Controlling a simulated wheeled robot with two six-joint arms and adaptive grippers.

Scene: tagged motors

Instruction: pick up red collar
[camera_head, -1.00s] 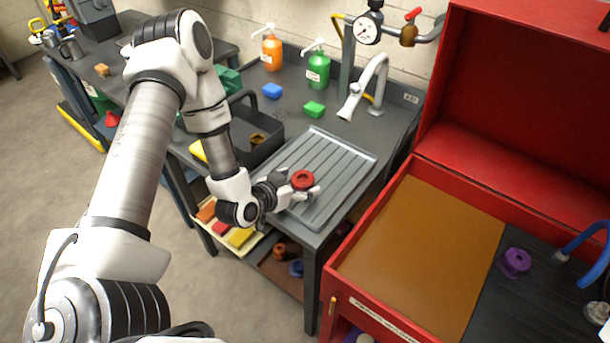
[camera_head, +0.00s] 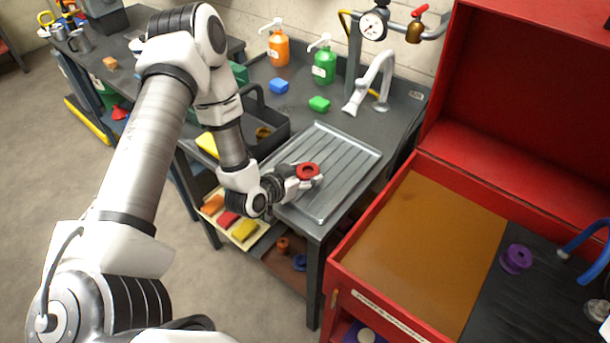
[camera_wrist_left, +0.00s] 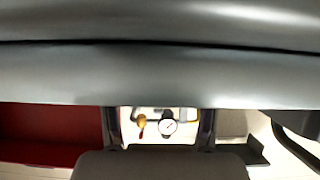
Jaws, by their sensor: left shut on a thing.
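The red collar (camera_head: 307,171) is a short red ring with a dark hole in its top. It is over the ribbed metal drain tray (camera_head: 345,144) on the grey bench. My left gripper (camera_head: 304,178) comes in from the left and is shut on the collar. I cannot tell whether the collar touches the tray. The left wrist view is mostly filled by a blurred grey surface, and the collar cannot be made out there. My right gripper is not in view.
A dark bin (camera_head: 268,120) stands left of the tray. The open red chest (camera_head: 385,292) is at right, with a purple collar (camera_head: 516,259) inside.

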